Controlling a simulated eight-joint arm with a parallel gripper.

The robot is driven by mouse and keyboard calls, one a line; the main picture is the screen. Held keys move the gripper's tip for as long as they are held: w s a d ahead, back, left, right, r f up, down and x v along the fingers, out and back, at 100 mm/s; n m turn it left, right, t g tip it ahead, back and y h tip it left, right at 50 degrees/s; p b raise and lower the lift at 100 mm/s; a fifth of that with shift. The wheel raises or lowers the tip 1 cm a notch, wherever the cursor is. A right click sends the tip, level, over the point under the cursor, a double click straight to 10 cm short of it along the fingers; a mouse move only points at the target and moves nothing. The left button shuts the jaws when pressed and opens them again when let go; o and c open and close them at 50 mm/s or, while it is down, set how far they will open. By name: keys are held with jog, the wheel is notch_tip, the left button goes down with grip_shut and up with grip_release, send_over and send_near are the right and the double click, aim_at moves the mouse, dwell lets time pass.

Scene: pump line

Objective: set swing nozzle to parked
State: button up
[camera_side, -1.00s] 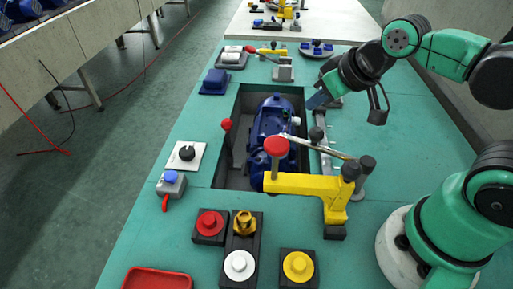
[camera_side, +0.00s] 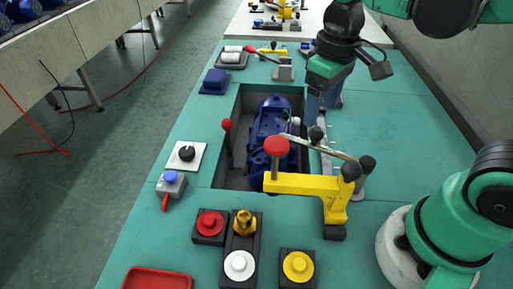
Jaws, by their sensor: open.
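A thin silver tube (camera_side: 338,152), which looks like the swing nozzle, reaches left from a dark-topped post (camera_side: 367,166) over the blue pump (camera_side: 268,130). A dark knob (camera_side: 317,134) stands up near the middle of the tube. The yellow arm (camera_side: 305,184) with a red knob (camera_side: 276,146) stands in front and hides part of the post and pump. My gripper (camera_side: 322,112) points down, open and empty, behind the tube and close to the dark knob in the picture. I cannot tell whether it touches anything.
The pump sits in a rectangular recess (camera_side: 237,150) with a red-knobbed lever (camera_side: 227,125) at its left. Red (camera_side: 209,222), white (camera_side: 239,264) and yellow (camera_side: 298,265) round controls stand at the front. The right side of the green bench (camera_side: 425,150) is clear.

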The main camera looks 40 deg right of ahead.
aim_at(318, 129)
jog(key=shift+g, duration=0.3)
jog(key=shift+f, duration=0.35)
jog(key=shift+s+f, duration=0.1)
jog(key=shift+f, duration=2.25)
grip_shut()
